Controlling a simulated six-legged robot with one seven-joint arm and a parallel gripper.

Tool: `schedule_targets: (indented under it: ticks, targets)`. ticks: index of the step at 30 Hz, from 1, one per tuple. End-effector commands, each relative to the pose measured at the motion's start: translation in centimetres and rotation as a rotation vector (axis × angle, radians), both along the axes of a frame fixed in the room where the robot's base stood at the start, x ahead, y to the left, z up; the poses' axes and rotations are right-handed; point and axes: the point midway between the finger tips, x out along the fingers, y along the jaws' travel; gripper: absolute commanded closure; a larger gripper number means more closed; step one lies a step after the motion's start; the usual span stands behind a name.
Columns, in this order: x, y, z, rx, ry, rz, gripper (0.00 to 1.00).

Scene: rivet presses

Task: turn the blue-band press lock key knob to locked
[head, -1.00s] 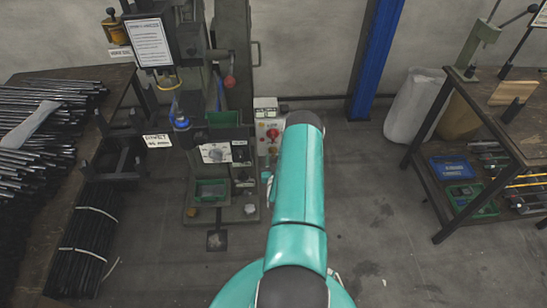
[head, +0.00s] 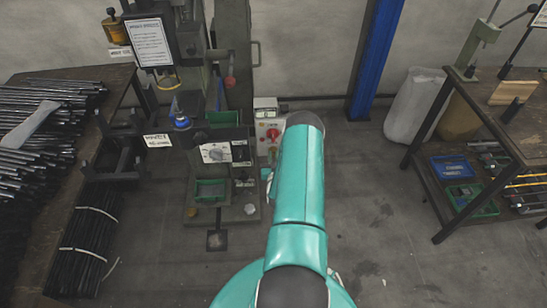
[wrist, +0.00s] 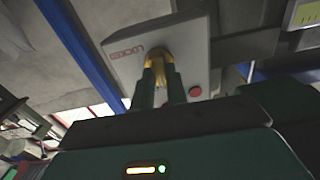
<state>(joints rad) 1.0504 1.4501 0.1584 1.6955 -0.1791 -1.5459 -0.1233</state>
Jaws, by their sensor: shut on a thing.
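In the wrist view, a brass-coloured key knob (wrist: 158,60) sits on the face of a grey lock box (wrist: 193,45). Red lettering, which seems to read "LOCKED", is beside the knob, and a red button (wrist: 195,92) is lower right on the box. The two dark green fingers of my gripper (wrist: 159,75) are shut on the knob, one on each side. The fingers hide part of it, and its exact angle is hard to tell. In the head view my arm hides the gripper and the knob. The press (head: 229,75) stands left of my arm.
A control box with a red switch (head: 272,133) is beside the press, close to my arm. A bench with dark rods (head: 40,125) is at left. A blue post (head: 376,60), white sack (head: 413,105) and workbench (head: 525,135) are at right. Floor between is clear.

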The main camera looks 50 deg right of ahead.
Motion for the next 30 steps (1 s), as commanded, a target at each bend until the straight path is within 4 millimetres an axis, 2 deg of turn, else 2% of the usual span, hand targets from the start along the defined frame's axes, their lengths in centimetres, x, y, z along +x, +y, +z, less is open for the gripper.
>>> schedule_targets:
  ticks: [11,30]
  targets:
    - [-0.09,-0.05,-0.05,0.148,-0.167,0.0,1.0]
    - [-0.28,-0.19,-0.23,0.549,-0.622,-0.001,1.0]
